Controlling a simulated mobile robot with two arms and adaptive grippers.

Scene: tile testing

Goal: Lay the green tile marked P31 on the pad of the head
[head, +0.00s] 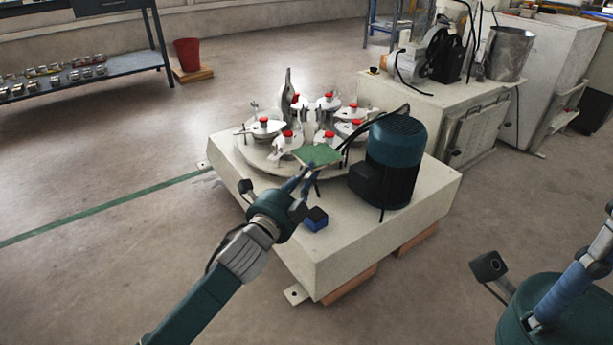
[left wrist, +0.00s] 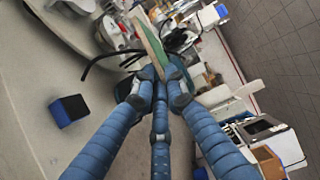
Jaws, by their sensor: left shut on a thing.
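The green tile (head: 318,154) is held in my left gripper (head: 309,172), over the near edge of the round turntable (head: 247,151). In the left wrist view the tile (left wrist: 150,42) is seen nearly edge-on, pinched between the blue fingertips of the gripper (left wrist: 158,88). No marking on it can be read. Several metal heads with red knobs, one of them a near head (head: 287,140), stand around the turntable. I cannot tell which head is the task's, and its pad cannot be made out. My right gripper (head: 590,262) is only partly in view at the right edge; its fingertips are cut off.
A teal and black motor (head: 396,150) stands right of the tile on the pale machine base (head: 345,245). A small blue block (head: 315,219) sits on the base near my left wrist. A bench with small items (head: 60,84) and a red bucket (head: 187,54) are far left.

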